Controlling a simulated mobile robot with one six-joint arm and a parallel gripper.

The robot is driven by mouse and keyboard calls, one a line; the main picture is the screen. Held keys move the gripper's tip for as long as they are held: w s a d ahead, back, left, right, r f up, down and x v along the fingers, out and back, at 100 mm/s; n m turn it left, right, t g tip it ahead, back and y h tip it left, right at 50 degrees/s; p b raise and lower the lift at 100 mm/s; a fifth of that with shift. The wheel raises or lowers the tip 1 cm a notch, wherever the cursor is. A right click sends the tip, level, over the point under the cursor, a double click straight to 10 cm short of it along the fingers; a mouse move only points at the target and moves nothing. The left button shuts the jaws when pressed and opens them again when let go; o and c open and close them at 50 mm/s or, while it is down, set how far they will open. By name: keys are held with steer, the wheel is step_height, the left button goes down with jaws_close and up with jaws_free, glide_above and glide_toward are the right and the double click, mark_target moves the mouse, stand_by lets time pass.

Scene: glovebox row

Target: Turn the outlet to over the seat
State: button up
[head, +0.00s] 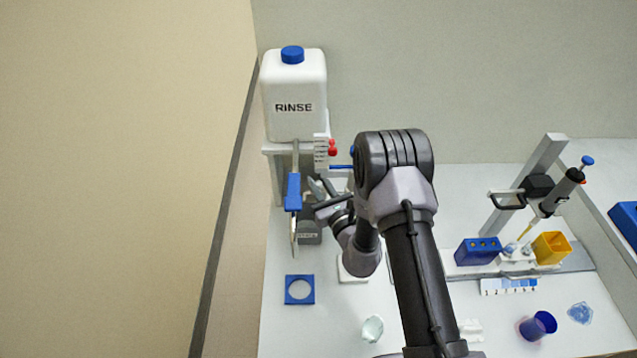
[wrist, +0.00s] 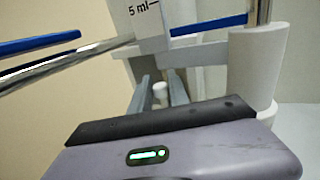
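The outlet (head: 293,192) is a thin metal tube with a blue sleeve, reaching forward from below the white RINSE bottle (head: 293,100). Its bent tip appears just behind the seat in the head view. The seat (head: 289,281) is a blue square with a round hole, flat on the bench. My gripper (head: 318,187) is just right of the outlet's blue sleeve and does not visibly touch it. In the wrist view its fingers (wrist: 160,92) are apart, with no object clearly held. The metal tube (wrist: 68,67) and a blue sleeve (wrist: 38,42) cross the left of that view.
A pale cup (head: 372,328) stands on the front bench. A pipette stand (head: 549,165), blue rack (head: 478,250) and yellow box (head: 551,247) are right of my arm.

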jaws_close()
stand_by(1.1)
